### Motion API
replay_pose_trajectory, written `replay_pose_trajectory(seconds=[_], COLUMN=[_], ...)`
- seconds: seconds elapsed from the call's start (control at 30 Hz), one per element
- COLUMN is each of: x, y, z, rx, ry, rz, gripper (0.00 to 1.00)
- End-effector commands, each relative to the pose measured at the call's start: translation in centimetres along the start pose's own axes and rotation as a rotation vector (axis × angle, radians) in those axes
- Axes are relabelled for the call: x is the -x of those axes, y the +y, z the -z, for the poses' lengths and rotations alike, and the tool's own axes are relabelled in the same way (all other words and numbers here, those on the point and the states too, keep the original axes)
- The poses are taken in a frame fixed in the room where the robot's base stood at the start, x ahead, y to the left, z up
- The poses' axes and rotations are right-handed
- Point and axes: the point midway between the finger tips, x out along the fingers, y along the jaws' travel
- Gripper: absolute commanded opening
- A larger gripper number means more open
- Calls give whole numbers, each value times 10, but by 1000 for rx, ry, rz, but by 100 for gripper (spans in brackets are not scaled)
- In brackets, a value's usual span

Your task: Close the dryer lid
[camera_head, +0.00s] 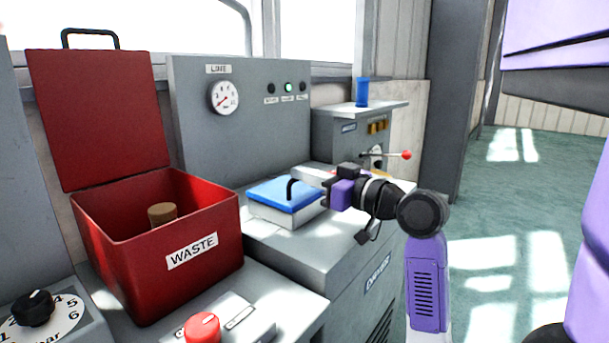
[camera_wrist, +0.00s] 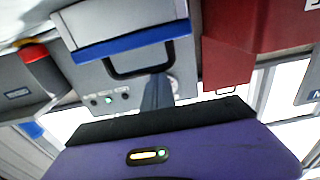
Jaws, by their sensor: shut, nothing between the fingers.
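The dryer (camera_head: 377,274) is a grey cabinet with its name on the front. A white box (camera_head: 290,216) sits on its top, with a blue lid (camera_head: 285,193) lying about flat over it. I cannot tell whether a small gap is left under the lid. A black bent handle (camera_head: 290,189) stands up from the lid. My gripper (camera_head: 326,188) is shut and empty, just right of the handle. In the wrist view, the handle (camera_wrist: 112,70) is a black loop beside the lid's blue edge (camera_wrist: 135,43), and my gripper's narrow grey tip (camera_wrist: 157,90) points towards it. Whether they touch is unclear.
An open red WASTE bin (camera_head: 190,255) with a brown cork-like piece (camera_head: 162,215) stands left of the dryer. A gauge panel (camera_head: 240,120) rises behind. A red-knobbed lever (camera_head: 405,155) and a blue cup (camera_head: 362,92) are at the back right. Open floor lies right.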

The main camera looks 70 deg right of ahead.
Motion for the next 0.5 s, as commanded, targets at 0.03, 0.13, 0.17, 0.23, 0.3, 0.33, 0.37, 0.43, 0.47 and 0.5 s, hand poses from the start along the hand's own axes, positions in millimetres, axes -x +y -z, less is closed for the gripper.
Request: replay_pose_trajectory(seconds=[0.03, 0.13, 0.17, 0.23, 0.3, 0.33, 0.37, 0.43, 0.47, 0.5], x=[1, 9, 13, 24, 36, 41, 46, 57, 61, 66], y=[2, 2, 2, 2, 2, 2, 2, 1, 2, 1], z=[-8, -7, -7, -6, -4, -4, -3, -2, -2, -2], rx=[-8, -8, -8, -9, -7, -7, -6, -3, -4, -4], ry=[-16, -15, -14, -13, -10, -8, -8, -6, -5, -4], rz=[-2, -4, -4, -5, -5, -5, -6, -4, -4, -3], gripper=[0, 0, 0, 0, 0, 0, 0, 0, 0, 0])
